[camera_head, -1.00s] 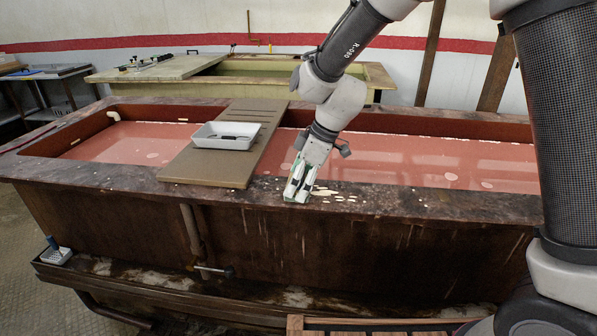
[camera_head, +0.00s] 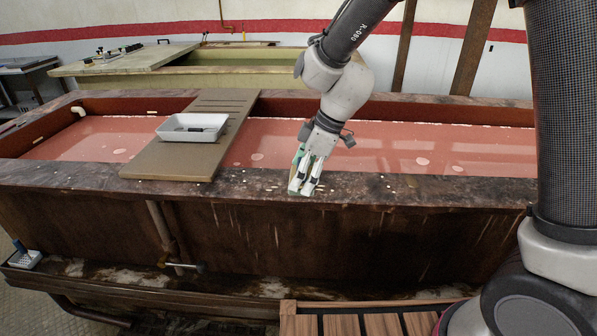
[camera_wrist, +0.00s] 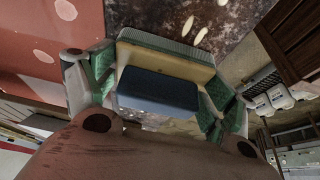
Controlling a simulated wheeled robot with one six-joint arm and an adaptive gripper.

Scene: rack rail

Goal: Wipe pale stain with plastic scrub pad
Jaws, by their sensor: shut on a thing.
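My gripper (camera_head: 304,184) is at the front rim of the red-liquid vat, pointing down. In the wrist view, its fingers are shut on the plastic scrub pad (camera_wrist: 168,60), a block with a cream body, a teal ribbed edge and a dark blue part. In the head view the pad is mostly hidden by the fingers; I cannot tell whether it touches the rim. Small pale spots (camera_head: 410,183) lie on the rim right of the gripper. Pale spots also show beyond the pad in the wrist view (camera_wrist: 202,35). Any stain under the pad is hidden.
The vat's dark mottled rim (camera_head: 455,188) runs along the front. A brown board (camera_head: 165,162) crosses the vat left of my gripper, with a white tray (camera_head: 170,134) on it. A caddy (camera_head: 24,260) sits on the lower ledge at far left. A wooden slatted piece (camera_head: 345,325) stands in front.

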